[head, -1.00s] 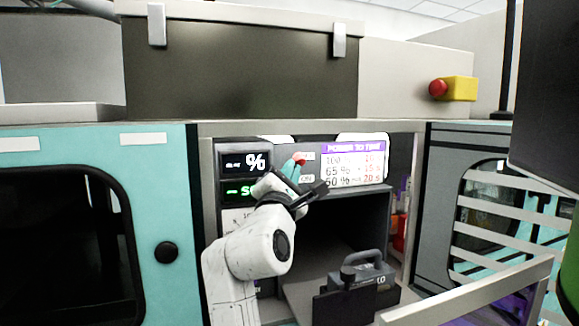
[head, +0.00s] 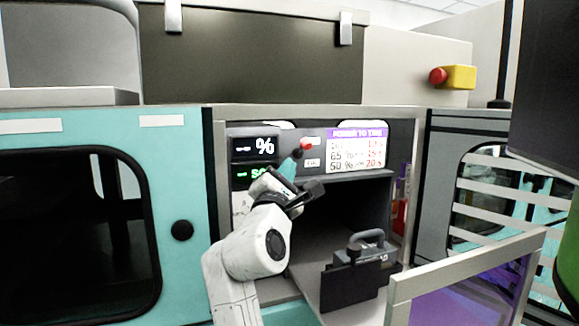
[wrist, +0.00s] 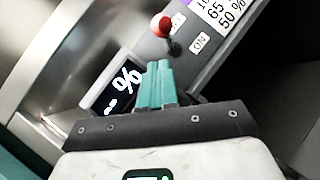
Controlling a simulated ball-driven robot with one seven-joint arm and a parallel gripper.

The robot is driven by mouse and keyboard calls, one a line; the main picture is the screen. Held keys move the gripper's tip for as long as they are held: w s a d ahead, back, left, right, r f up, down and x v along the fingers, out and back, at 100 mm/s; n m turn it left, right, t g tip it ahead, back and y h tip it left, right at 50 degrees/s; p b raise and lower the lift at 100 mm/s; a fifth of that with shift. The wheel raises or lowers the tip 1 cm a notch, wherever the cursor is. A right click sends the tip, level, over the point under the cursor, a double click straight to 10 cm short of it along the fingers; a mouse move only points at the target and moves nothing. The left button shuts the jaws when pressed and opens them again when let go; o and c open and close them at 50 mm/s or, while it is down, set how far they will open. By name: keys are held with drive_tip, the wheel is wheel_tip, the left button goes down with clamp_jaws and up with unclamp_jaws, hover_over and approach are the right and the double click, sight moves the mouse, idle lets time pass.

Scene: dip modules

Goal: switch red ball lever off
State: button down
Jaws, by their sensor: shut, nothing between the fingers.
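The red ball lever (head: 304,146) is on the panel of the open module, between the dark displays and the purple-topped power chart. In the wrist view its red ball (wrist: 162,25) sits on a short dark stem, with a label reading ON just to its right and a partly hidden label behind the ball. My gripper (head: 293,158) has teal fingers, shut and empty. In the wrist view the fingertips (wrist: 158,66) are just below the lever's stem, with a small gap showing. I cannot tell whether they touch it.
Below the panel is an open dark chamber with a grey handled holder (head: 358,268) at its mouth. An open purple-windowed door (head: 466,285) swings out at the lower right. A red button on a yellow box (head: 457,77) sits above right.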

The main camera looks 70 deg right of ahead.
drive_tip(key=r+b+v, duration=0.1)
drive_tip(key=b+v, duration=0.1)
drive_tip(key=v, duration=0.6)
drive_tip(key=shift+s+a, duration=0.2)
drive_tip(key=shift+a, duration=0.35)
drive_tip(key=shift+f, duration=0.1)
